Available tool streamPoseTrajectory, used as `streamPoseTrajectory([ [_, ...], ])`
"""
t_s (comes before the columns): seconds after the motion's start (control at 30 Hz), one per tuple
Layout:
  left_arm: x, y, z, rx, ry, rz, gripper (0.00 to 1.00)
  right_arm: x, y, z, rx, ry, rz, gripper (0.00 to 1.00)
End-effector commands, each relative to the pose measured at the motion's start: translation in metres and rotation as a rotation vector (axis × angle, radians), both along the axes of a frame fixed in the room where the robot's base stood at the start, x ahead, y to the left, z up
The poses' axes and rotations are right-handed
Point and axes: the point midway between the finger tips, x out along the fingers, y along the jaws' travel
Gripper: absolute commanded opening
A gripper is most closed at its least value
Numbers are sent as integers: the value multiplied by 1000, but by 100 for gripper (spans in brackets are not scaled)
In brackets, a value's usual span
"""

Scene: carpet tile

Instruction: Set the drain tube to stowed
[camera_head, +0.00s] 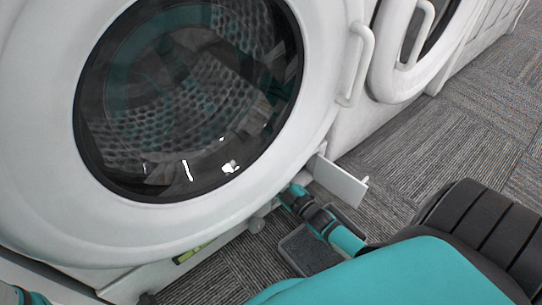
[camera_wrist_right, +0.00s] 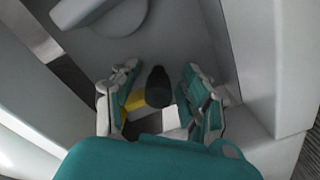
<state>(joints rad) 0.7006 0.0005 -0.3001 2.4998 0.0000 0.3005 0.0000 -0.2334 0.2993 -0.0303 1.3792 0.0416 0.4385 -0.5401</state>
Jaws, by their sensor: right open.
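A white front-loading washer (camera_head: 335,100) fills the left of the head view, with its round door shut. The small service flap (camera_head: 340,182) at its lower right stands open. My right gripper (camera_head: 287,194) reaches into the opening beside the flap, its fingertips partly hidden by the washer. In the right wrist view my right gripper (camera_wrist_right: 158,98) is open. A dark, rounded-ended piece (camera_wrist_right: 158,87), apparently the drain tube, lies between the fingers, with no clear contact. A pale round knob (camera_wrist_right: 118,14) is at the top of that view.
A shallow dark grey tray (camera_head: 312,254) lies on the carpet below the opening, under my right arm. A second washer (camera_head: 400,75) stands at the right. Grey striped carpet (camera_head: 450,125) is clear in front of it. Recess walls (camera_wrist_right: 215,45) stand close around my right gripper.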

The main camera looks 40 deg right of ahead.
Motion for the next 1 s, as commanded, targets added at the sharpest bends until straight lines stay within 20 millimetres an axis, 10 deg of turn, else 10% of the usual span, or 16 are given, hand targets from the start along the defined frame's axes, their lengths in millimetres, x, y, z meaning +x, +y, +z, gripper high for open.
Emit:
streamPoseTrajectory([
  [0.27, 2, 0, 0, -1, 6, -1, 33, -19, -2, -1, 1, 1, 0, 46],
  [0.7, 0, 0, 0, -1, 1, 0, 33, -104, -8, -1, 1, 2, 1, 46],
  [1.0, 0, 0, 0, 0, 0, 0, 33, -119, -9, 0, 0, -1, 1, 46],
])
